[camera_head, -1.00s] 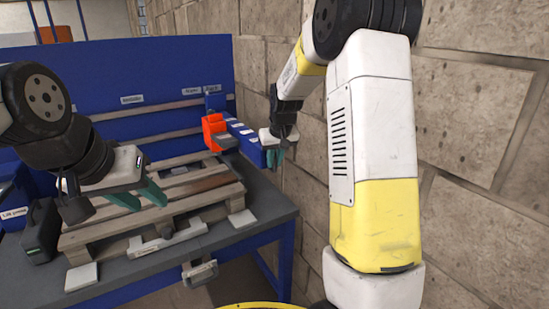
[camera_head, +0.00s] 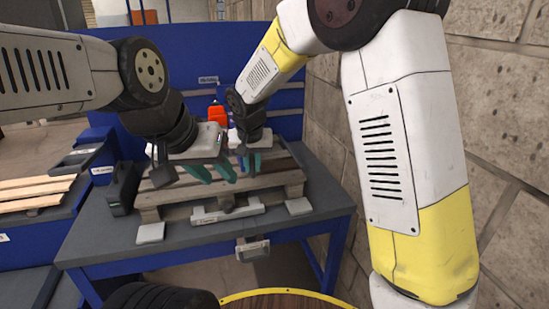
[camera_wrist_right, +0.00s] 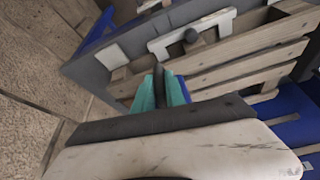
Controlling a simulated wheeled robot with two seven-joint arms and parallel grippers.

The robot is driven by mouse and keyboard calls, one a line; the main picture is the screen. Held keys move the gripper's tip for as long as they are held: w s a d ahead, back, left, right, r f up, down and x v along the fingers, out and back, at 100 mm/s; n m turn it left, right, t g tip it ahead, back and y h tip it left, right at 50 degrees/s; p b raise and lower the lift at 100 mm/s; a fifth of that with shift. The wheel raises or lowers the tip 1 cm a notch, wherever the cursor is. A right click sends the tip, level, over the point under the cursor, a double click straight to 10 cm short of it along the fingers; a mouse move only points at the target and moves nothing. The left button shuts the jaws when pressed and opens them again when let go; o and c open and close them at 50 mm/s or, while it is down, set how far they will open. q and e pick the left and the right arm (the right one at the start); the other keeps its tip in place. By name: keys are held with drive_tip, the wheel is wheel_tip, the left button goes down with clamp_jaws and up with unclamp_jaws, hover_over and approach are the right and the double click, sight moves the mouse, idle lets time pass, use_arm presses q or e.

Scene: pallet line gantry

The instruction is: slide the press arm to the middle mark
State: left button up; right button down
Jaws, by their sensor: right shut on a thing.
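My right gripper (camera_head: 250,163) is over the middle of the wooden pallet in the head view. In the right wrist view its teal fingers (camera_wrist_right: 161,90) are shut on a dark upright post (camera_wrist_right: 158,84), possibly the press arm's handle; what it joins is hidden. My left gripper (camera_head: 212,174) is open and empty, just left of the right one over the pallet. A red block (camera_head: 216,114) stands behind the pallet, partly covered by my right wrist. I cannot make out the middle mark.
The pallet (camera_head: 285,181) lies on a grey-topped blue bench (camera_head: 190,240). A white bar with a dark knob (camera_head: 247,210) sits at its front edge. A dark case (camera_head: 121,190) stands at left. A stone wall (camera_head: 490,130) bounds the right side.

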drive_tip(key=shift+s+a, duration=0.2)
drive_tip(key=shift+a, duration=0.4)
drive_tip(key=c, duration=1.4)
unclamp_jaws()
drive_tip(key=v, duration=0.7)
drive_tip(key=shift+r, duration=0.4)
drive_tip(key=shift+s+d, duration=0.1)
drive_tip(key=shift+s, duration=0.05)
